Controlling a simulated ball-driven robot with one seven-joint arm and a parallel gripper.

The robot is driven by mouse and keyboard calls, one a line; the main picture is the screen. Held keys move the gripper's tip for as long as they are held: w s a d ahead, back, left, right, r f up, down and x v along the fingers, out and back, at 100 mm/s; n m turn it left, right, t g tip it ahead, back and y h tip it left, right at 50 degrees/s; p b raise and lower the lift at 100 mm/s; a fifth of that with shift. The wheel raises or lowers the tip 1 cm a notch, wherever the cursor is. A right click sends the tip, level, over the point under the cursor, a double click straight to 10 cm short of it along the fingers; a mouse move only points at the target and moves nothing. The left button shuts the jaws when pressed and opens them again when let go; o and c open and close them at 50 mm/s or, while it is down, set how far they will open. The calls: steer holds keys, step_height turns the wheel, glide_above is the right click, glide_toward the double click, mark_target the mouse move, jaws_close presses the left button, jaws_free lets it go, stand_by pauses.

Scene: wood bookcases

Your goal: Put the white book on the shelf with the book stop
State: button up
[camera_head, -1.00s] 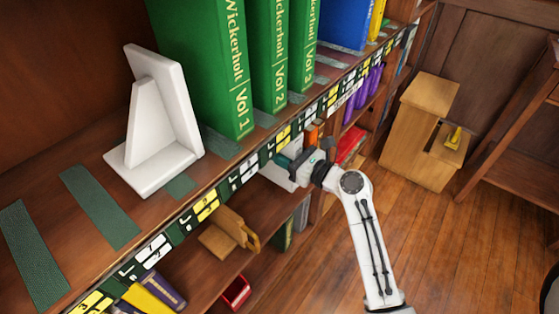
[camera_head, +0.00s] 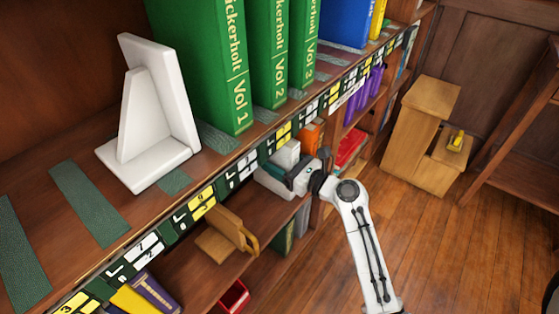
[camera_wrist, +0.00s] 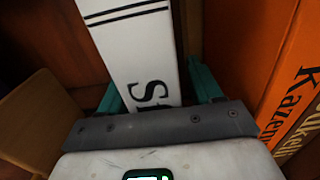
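The white book stands in the shelf below; its spine (camera_wrist: 140,50) with black letters and lines fills the middle of the wrist view. Its pale top (camera_head: 286,153) shows in the head view. My gripper (camera_head: 284,172) reaches into that shelf. In the wrist view its teal fingers (camera_wrist: 155,90) are on either side of the book. The left finger is close against the book and a narrow dark gap shows at the right one, so it looks open around it. The white book stop (camera_head: 152,120) stands on the upper shelf (camera_head: 128,180), left of green Vol 1 (camera_head: 205,70).
An orange book (camera_wrist: 290,80) stands close right of my gripper. A wooden holder (camera_head: 228,230) is on the lower shelf to the left. The upper shelf's labelled edge (camera_head: 205,200) lies just above my gripper. Green strips mark bare places on the upper shelf.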

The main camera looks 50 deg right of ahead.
steer(key=shift+s+r, duration=0.1)
steer(key=shift+r, duration=0.05)
steer(key=s+p, duration=0.3)
steer(key=s, duration=0.9)
steer(key=s+a+f+n+g+y, duration=0.2)
steer(key=a+f+n+g, duration=0.4)
steer(key=n, duration=0.4)
steer(key=s+a+f+n+g+y, duration=0.2)
steer(key=a+f+n+g, duration=0.2)
steer(key=a+n, duration=0.55)
steer(key=s+f+n+g+h, duration=0.1)
steer(key=s+n+g+h, duration=0.3)
steer(key=n, duration=1.1)
steer(key=s+g, duration=0.3)
steer(key=s, duration=0.3)
steer(key=shift+d+n+h, duration=0.25)
steer(key=shift+n+h, duration=0.1)
steer(key=shift+h, duration=0.05)
